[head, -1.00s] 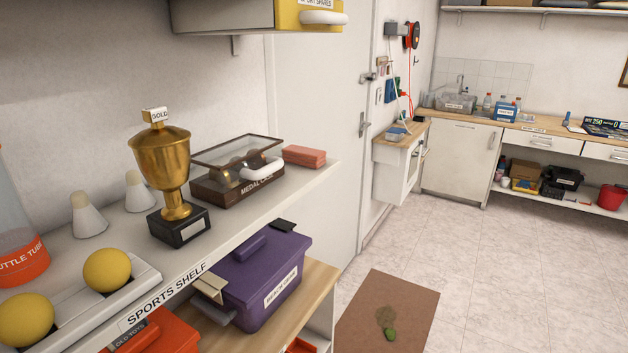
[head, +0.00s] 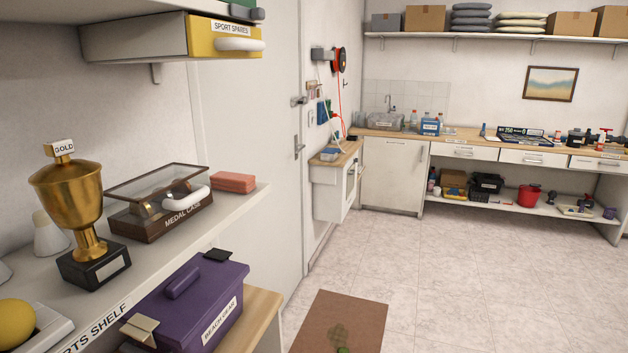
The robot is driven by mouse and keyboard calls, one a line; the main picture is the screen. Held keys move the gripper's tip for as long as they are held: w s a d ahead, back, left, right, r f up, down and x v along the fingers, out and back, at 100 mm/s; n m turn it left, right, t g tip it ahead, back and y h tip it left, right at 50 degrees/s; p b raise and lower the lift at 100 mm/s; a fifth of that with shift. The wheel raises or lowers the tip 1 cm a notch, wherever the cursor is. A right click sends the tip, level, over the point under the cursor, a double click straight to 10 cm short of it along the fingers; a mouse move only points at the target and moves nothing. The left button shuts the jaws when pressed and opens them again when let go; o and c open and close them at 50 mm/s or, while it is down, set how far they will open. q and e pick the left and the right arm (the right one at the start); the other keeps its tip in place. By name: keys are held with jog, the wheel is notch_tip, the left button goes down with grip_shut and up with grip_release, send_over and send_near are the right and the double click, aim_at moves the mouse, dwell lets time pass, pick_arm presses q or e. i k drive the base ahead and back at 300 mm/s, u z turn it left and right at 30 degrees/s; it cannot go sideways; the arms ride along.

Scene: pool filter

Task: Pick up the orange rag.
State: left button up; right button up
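I cannot make out the orange rag for certain. A small salmon-orange block-shaped item (head: 233,182), perhaps folded cloth, lies on the sports shelf (head: 150,270) to the right of the medal case (head: 160,228). I cannot tell whether it is the rag. Neither of my grippers shows in the head view.
A gold trophy (head: 72,195) stands on the shelf, with a purple beach gear box (head: 205,290) below. A brown mat (head: 330,325) lies on the floor. A workbench (head: 470,143) with tools, bottles and a red bucket (head: 529,196) runs along the far wall. The tiled floor between is open.

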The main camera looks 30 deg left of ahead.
aim_at(234, 183)
jog(key=z, duration=0.1)
jog(key=i, duration=1.75)
jog(key=u, duration=2.95)
